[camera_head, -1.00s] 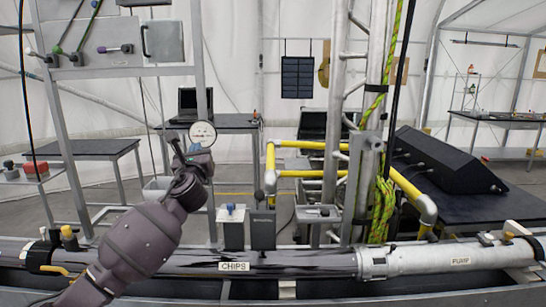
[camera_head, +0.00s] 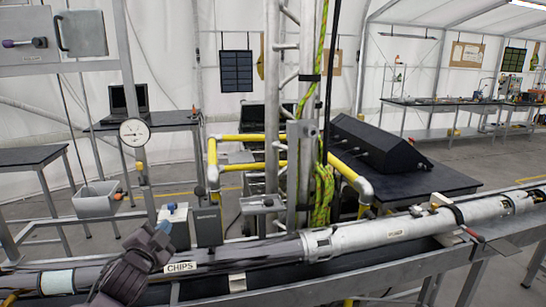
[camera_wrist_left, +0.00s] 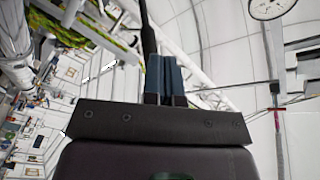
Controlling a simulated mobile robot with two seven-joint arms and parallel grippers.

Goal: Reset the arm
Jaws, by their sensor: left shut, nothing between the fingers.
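My left arm shows at the lower left of the head view, with its gripper (camera_head: 166,226) shut and empty in front of the pipe stand. In the left wrist view the two blue-grey fingers (camera_wrist_left: 165,80) stand side by side, pressed together with nothing between them. The long grey pipe (camera_head: 225,260) labelled CHIPS runs behind and beside the arm. I cannot tell how much space lies between the gripper and the small boxes near it. My right gripper is in neither view.
A round gauge (camera_head: 133,132) stands on a post above the arm. A grey box (camera_head: 208,226) is close to the gripper's right. Yellow rails (camera_head: 212,160), a metal tower (camera_head: 275,100) and a black console (camera_head: 375,148) stand farther back. Open floor (camera_head: 485,160) shows at right.

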